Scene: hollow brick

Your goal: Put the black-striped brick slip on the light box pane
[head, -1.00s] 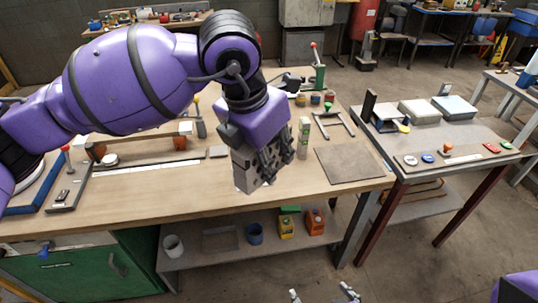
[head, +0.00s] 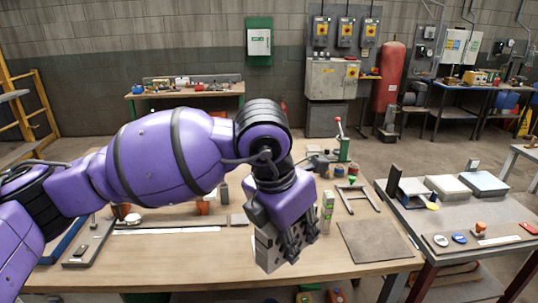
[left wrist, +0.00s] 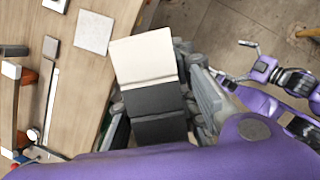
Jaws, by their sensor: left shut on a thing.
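My left gripper (head: 285,242) is shut on a flat block with a pale end and black to dark grey bands, which I take as the black-striped brick slip (left wrist: 145,55). In the head view a grey block face shows at the jaws, above the front part of the wooden workbench (head: 190,262). My right gripper (left wrist: 232,58) shows in the left wrist view with its fingers apart and empty. Two pale-topped boxes (head: 447,186) (head: 484,182) stand on the right table; I cannot tell which, if either, is the light box.
A dark square mat (head: 377,241) lies on the bench's right part. A gap separates the two tables.

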